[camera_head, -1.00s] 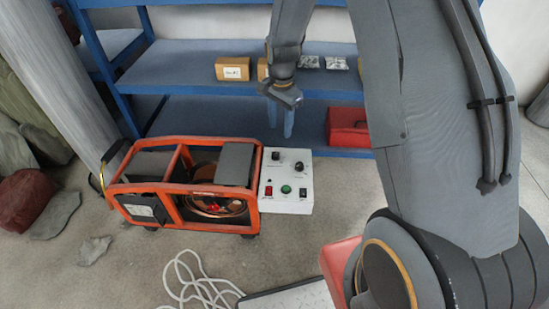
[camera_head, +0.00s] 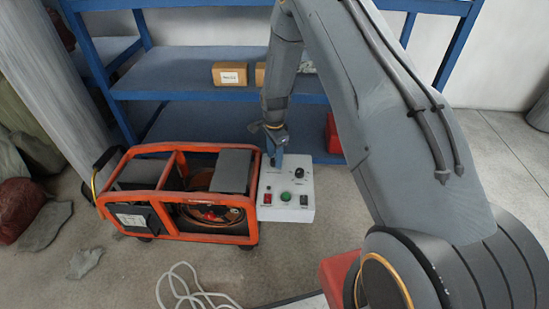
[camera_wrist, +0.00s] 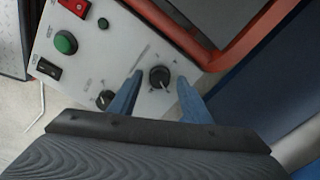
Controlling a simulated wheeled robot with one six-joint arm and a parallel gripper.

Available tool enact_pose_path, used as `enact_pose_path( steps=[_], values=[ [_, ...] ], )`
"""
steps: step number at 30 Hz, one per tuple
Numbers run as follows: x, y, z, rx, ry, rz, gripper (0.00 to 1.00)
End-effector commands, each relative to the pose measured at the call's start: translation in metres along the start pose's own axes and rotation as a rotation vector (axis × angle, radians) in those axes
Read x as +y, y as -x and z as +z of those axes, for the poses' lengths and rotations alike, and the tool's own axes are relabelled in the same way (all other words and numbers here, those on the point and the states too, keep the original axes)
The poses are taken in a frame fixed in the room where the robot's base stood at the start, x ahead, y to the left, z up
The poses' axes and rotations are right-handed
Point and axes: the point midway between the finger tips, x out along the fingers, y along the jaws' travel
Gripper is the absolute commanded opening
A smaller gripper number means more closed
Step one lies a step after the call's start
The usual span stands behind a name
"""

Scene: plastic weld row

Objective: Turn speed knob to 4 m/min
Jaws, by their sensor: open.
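The white control panel (camera_head: 293,215) stands beside the orange-framed machine and carries two black knobs. My gripper (camera_head: 275,160) is over its back left corner and hides the left knob in the head view. In the wrist view my blue gripper fingers (camera_wrist: 160,97) are open, one on each side of one black knob (camera_wrist: 160,77), and not closed on it; contact cannot be told. The other black knob (camera_wrist: 105,98) is outside the fingers, left of the left finger; it also shows uncovered in the head view (camera_head: 299,171). The knob labels are too small to read.
A green button (camera_head: 285,196), a red switch (camera_head: 267,198) and a black switch (camera_head: 304,200) sit at the panel's front. The orange frame (camera_head: 180,231) stands close on the left. Blue shelves (camera_head: 185,82) rise behind. A white cable (camera_head: 190,292) lies on the floor in front.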

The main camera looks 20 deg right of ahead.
Motion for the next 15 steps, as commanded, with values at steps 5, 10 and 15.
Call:
enact_pose_path(
  steps=[5, 10, 15],
  values=[
    [0.0001, -0.0046, 0.0000, 0.000, 0.000, 0.000, 0.44],
    [0.0002, -0.0043, 0.0000, 0.000, 0.000, 0.000, 0.42],
    [0.0003, -0.0042, 0.0001, 0.000, 0.001, 0.000, 0.14]
  ],
)
